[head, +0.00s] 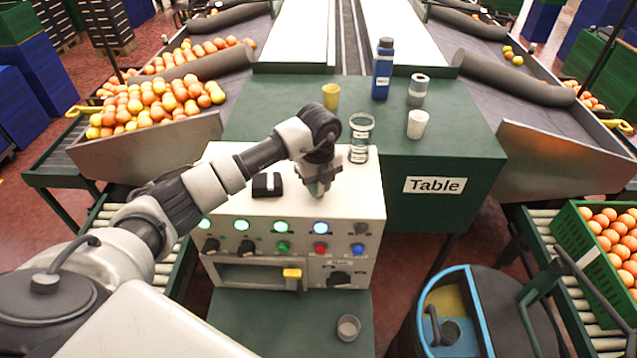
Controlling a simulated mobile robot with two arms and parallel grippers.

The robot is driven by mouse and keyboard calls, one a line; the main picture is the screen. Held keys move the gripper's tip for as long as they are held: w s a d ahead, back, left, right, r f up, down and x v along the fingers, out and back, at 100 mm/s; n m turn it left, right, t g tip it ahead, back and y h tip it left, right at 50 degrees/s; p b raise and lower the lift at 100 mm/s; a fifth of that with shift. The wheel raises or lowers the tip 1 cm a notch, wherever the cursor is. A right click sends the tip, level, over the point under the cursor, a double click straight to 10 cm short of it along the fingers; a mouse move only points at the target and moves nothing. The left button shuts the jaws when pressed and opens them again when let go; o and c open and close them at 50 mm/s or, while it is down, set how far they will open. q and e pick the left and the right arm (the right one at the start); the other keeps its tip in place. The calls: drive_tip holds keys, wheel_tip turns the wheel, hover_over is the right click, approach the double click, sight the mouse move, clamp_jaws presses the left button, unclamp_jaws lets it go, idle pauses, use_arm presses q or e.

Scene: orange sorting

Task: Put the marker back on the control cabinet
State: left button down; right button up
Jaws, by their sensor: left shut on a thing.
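The control cabinet (298,208) is a cream box with lit buttons and dark knobs on its front. My left gripper (318,188) points down at the right part of its top. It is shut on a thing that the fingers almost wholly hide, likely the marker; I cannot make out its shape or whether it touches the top. A black object with a pale label (267,185) lies on the top, left of the gripper. A clear glass jar (360,140) stands right behind the gripper. My right gripper is out of view.
The green table (455,150) behind holds a yellow cup (331,96), a blue bottle (383,68), a grey-banded container (417,88) and a white cup (418,124). A small cup (348,327) stands below the cabinet. A blue-rimmed bin (415,310) is at right.

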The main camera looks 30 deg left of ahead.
use_arm(q)
drive_tip(key=shift+f, duration=0.2)
drive_tip(key=c, duration=0.9)
unclamp_jaws()
drive_tip(key=shift+o, duration=0.4)
drive_tip(key=o, duration=0.3)
drive_tip(key=shift+r, duration=0.1)
drive_tip(key=shift+r+p, duration=2.8)
drive_tip(key=shift+r, duration=1.2)
